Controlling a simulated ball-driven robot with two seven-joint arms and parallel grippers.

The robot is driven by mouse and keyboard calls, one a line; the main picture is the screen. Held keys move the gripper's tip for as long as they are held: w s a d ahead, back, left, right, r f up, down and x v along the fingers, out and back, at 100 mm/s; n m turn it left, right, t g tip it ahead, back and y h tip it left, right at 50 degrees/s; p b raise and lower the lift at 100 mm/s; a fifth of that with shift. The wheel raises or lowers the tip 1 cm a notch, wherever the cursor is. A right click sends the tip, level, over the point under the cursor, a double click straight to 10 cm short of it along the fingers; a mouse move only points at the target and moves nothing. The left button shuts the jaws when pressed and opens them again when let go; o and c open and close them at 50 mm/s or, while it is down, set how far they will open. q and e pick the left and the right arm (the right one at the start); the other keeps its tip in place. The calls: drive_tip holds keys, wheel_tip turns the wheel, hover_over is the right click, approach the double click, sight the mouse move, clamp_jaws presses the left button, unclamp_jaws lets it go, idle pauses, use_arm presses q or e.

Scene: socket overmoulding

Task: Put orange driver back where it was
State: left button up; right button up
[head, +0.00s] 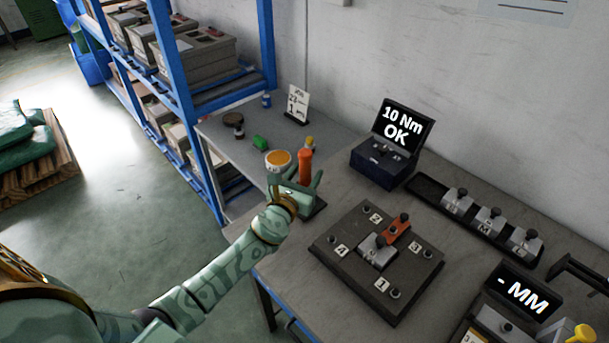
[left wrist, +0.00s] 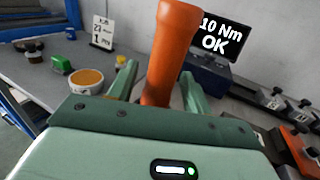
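The orange driver (head: 305,163) stands roughly upright near the table's left edge, at a dark base (head: 318,207) that is partly hidden. My left gripper (head: 306,176) is around the driver. In the left wrist view the orange driver (left wrist: 164,60) rises between the two fingers (left wrist: 158,78), with a visible gap on each side, so the gripper looks open. The driver's lower end is hidden behind my gripper. My right gripper is not in view.
A tub with an orange top (head: 278,161) and a green item (head: 260,142) are close by on the left. A display reading "10 Nm OK" (head: 394,133) stands behind. A dark fixture plate (head: 340,262) with numbered places is to the right. A blue shelf (head: 180,75) borders the left.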

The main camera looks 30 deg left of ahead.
use_arm(q)
drive_tip(key=shift+r, duration=0.25)
drive_tip(key=s, duration=1.2)
drive_tip(key=shift+d+p, duration=0.35)
drive_tip(key=shift+p, duration=0.1)
